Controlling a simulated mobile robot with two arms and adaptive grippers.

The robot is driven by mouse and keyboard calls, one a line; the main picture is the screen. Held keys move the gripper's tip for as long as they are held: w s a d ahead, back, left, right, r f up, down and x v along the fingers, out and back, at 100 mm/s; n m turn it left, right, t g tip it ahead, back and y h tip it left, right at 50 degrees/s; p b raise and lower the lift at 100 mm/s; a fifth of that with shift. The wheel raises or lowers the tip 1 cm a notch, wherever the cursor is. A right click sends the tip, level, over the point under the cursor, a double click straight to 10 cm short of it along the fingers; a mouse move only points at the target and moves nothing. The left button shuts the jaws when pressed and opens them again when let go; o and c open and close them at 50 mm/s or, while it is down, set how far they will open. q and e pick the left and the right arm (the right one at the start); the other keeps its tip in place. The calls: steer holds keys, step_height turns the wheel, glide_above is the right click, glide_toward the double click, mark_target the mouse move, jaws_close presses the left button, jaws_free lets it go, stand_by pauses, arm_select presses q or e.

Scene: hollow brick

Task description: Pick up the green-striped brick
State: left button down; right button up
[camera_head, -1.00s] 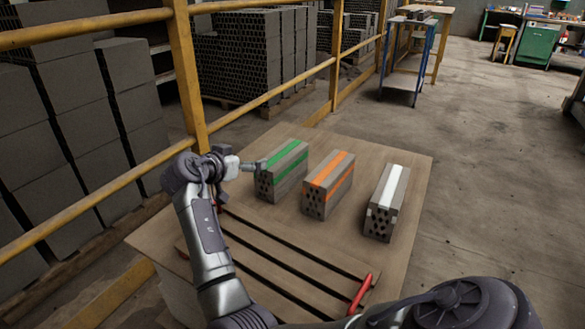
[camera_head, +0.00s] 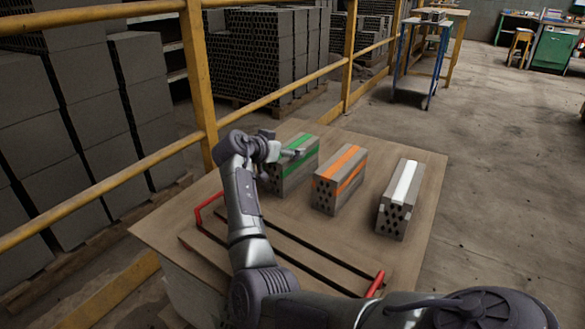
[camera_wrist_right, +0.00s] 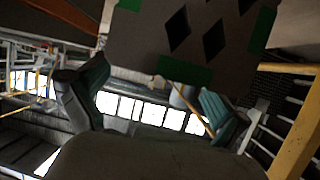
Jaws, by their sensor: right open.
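The green-striped brick (camera_head: 303,169) stands on the table at the left of a row of bricks, with a green stripe on top and holes in its near end. My right gripper (camera_head: 293,154) is at its left near end, overlapping the brick's upper part in the head view. In the right wrist view, the brick's holed end (camera_wrist_right: 185,35) with green patches fills the top centre. The two fingers of the right gripper (camera_wrist_right: 152,100) are spread apart with nothing between them, and the brick appears beyond them. Whether they touch it cannot be told. My left gripper is not in view.
An orange-striped brick (camera_head: 338,182) and a white-striped brick (camera_head: 399,200) stand to the right on the wooden table (camera_head: 420,165). A dark rack with red handles (camera_head: 375,284) lies at the front. A yellow railing (camera_head: 199,80) runs behind the table on the left.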

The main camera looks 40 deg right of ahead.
steer(key=x, duration=0.2)
steer(key=shift+d+f, duration=0.25)
steer(key=c, duration=1.7)
steer(key=shift+w+r, duration=0.1)
steer(key=shift+r, duration=0.1)
steer(key=shift+c, duration=0.8)
